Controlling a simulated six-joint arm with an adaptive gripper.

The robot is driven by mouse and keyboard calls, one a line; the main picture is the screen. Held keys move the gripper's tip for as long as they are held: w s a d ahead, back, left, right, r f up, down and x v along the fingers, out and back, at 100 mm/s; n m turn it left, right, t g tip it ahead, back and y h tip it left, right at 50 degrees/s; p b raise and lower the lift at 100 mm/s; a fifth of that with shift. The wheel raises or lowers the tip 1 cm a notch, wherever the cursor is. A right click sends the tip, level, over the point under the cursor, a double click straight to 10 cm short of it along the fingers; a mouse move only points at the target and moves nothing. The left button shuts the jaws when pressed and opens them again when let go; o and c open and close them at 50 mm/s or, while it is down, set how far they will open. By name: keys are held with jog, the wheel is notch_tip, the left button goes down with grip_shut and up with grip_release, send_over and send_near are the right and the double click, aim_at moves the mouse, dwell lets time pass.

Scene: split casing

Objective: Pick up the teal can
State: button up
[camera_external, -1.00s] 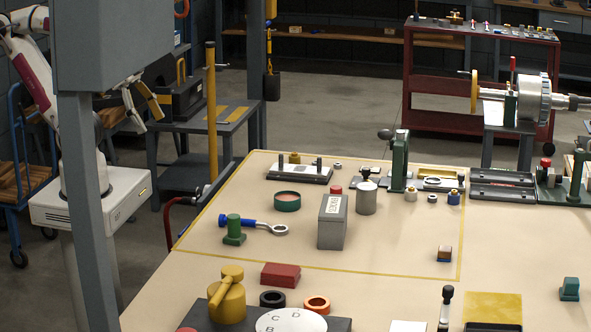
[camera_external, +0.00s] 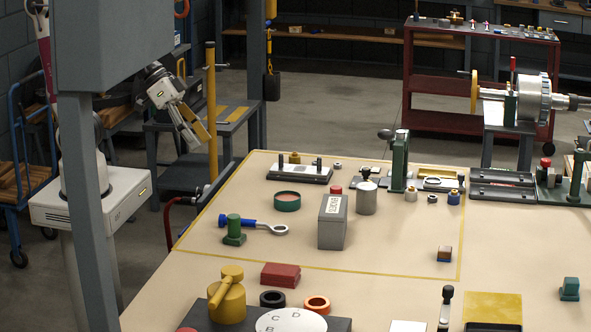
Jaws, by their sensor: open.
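The teal can (camera_external: 287,203) is a short, round, dark teal tin with a pinkish-brown top face. It stands on the beige table inside the yellow outline, towards the back left. My gripper (camera_external: 198,140) is open and empty, pointing down and to the right. It hangs left of the table's back left corner, well apart from the can and higher up in the picture. A grey post hides part of my arm.
The table front-right of the grey box is fairly clear.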

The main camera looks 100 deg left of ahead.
jog(key=w+a+f+n+t+y, duration=0.1)
jog(key=w+a+f+n, duration=0.1)
jog(key=w+f, duration=0.45)
jog(key=n+y, duration=0.5)
jog(key=y, duration=0.3)
send_near(287, 202)
jog(key=shift+w+a+f, duration=0.15)
jog(key=shift+a+f, duration=0.05)
jog(key=shift+a, duration=0.2)
jog(key=shift+w+a+f, duration=0.2)
jog(key=shift+a, duration=0.2)
jog(key=shift+s+a+f+y, duration=0.15)
jog(key=shift+s+a+y, duration=0.1)
jog(key=shift+a, duration=0.1)
jog(key=shift+s+a+f+y, duration=0.1)
jog(key=shift+a+f+y, duration=0.15)
jog(key=shift+a, duration=0.1)
jog(key=shift+x, duration=1.25)
jog(key=shift+a, duration=0.15)
